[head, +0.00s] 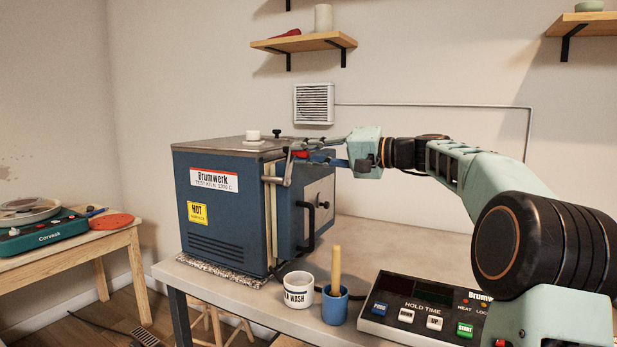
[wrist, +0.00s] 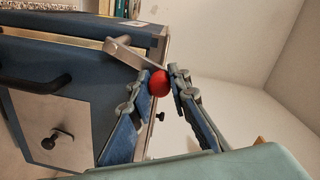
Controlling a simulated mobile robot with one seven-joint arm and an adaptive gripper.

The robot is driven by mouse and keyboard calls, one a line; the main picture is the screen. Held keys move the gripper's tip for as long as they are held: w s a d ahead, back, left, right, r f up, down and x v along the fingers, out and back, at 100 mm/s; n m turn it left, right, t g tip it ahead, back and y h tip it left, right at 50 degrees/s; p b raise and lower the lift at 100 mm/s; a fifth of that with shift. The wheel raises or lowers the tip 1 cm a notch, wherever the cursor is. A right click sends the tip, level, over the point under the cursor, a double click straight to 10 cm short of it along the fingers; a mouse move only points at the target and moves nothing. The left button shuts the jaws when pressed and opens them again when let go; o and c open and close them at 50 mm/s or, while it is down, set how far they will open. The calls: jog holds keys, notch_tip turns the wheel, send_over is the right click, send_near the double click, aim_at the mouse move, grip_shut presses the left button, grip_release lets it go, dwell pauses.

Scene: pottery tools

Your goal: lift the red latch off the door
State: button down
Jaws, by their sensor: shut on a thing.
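The blue kiln (head: 222,225) stands on the table, its door (head: 318,200) on the right side with a black handle. The latch (head: 284,170) is a grey metal lever across the seam at the door's top edge, ending in a red knob (wrist: 159,82). In the wrist view the grey lever (wrist: 122,52) runs from the kiln's top edge to the knob. My gripper (wrist: 161,80) is shut on the red knob, one fingertip on each side. In the head view my gripper (head: 302,150) reaches in from the right above the door, partly hiding the knob.
A white cup (head: 298,293), a blue cup (head: 335,308) with a wooden handle in it, and a control box (head: 425,312) stand at the table's front. A small white piece (head: 253,135) sits on the kiln top. Bare table (head: 400,240) lies right of the door.

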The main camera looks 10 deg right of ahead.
jog(key=shift+s+a+n+b, duration=0.45)
jog(key=shift+s+n+b, duration=0.15)
jog(key=shift+n+b, duration=0.7)
jog(key=shift+s+a+n+b, duration=0.5)
jog(key=shift+n+b, duration=0.5)
jog(key=shift+b, duration=0.6)
jog(key=shift+s+r, duration=0.1)
jog(key=c, duration=1.8)
grip_release()
jog(key=shift+d, duration=0.1)
send_near(299, 153)
jog(key=s, duration=0.1)
jog(key=s+d, duration=0.1)
jog(key=s, duration=0.1)
jog(key=shift+s+d+r, duration=0.1)
jog(key=shift+s+r, duration=0.05)
jog(key=shift+s, duration=0.15)
